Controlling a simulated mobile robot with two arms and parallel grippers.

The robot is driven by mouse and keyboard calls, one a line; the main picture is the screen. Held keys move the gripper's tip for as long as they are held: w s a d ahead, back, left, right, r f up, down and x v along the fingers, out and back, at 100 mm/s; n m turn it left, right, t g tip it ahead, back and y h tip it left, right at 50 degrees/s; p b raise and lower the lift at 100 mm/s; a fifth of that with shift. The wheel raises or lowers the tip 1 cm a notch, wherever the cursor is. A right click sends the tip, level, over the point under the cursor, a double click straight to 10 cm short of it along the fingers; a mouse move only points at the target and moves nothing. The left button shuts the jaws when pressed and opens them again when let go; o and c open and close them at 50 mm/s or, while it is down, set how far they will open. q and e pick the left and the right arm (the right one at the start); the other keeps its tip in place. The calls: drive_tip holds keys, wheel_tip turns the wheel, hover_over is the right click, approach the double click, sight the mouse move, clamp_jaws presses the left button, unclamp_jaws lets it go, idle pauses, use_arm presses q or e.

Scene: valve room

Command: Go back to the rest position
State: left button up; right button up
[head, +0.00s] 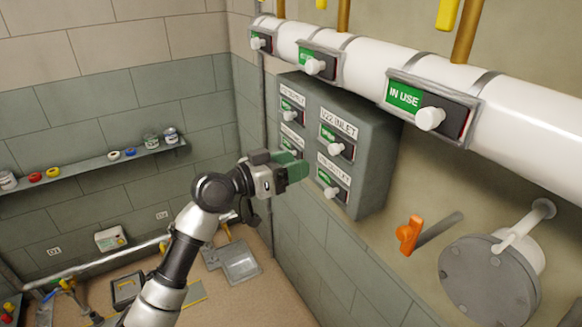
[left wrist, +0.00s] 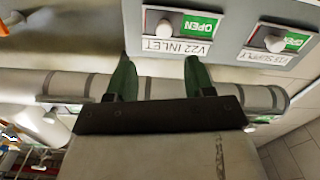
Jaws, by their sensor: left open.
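My left gripper (head: 294,170), with green fingers, is raised in front of the lower part of the grey valve panel (head: 376,150) in the head view. In the left wrist view its two fingers (left wrist: 161,77) stand apart with nothing between them. The V22 INLET slider's white knob (left wrist: 164,28) shows beyond the fingers, beside a green OPEN window; the gripper is not holding it. In the head view the fingers overlap part of the panel's lower left. Whether they touch it cannot be told. My right gripper is in neither view.
A white pipe (head: 530,118) with IN USE sliders runs above the panel. An orange-handled lever (head: 409,235) and a round grey flange (head: 488,283) are at the right. A shelf (head: 95,163) with tape and cans is at the left. Tools and trays lie on the floor.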

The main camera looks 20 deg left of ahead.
use_arm(q)
drive_tip(key=shift+w+f, duration=0.1)
drive_tip(key=w+a+f+n+g+y, duration=0.1)
drive_tip(key=a+f+n+y, duration=0.15)
drive_tip(key=f, duration=0.85)
drive_tip(key=w+a+f+n+g+y, duration=0.1)
drive_tip(key=f+n+y, duration=0.15)
drive_tip(key=f, duration=0.95)
drive_tip(key=s+a+f+g+y, duration=0.15)
drive_tip(key=s+f, duration=0.35)
drive_tip(key=f, duration=0.6)
drive_tip(key=s+f+g+y, duration=0.2)
drive_tip(key=s+f, duration=0.3)
drive_tip(key=f, duration=0.7)
drive_tip(key=s+f+g, duration=0.2)
drive_tip(key=s+f, duration=0.5)
drive_tip(key=s, duration=0.6)
drive_tip(key=s+d+f+m+g+y, duration=0.1)
drive_tip(key=s+f+g, duration=0.2)
drive_tip(key=s+f, duration=0.5)
drive_tip(key=s+d+f+m+g+y, duration=0.1)
drive_tip(key=s+f, duration=0.7)
drive_tip(key=s, duration=1.2)
drive_tip(key=shift+s+d+f+g+b, duration=0.2)
drive_tip(key=shift+g+b, duration=0.15)
drive_tip(key=shift+g, duration=0.5)
drive_tip(key=shift+y, duration=0.25)
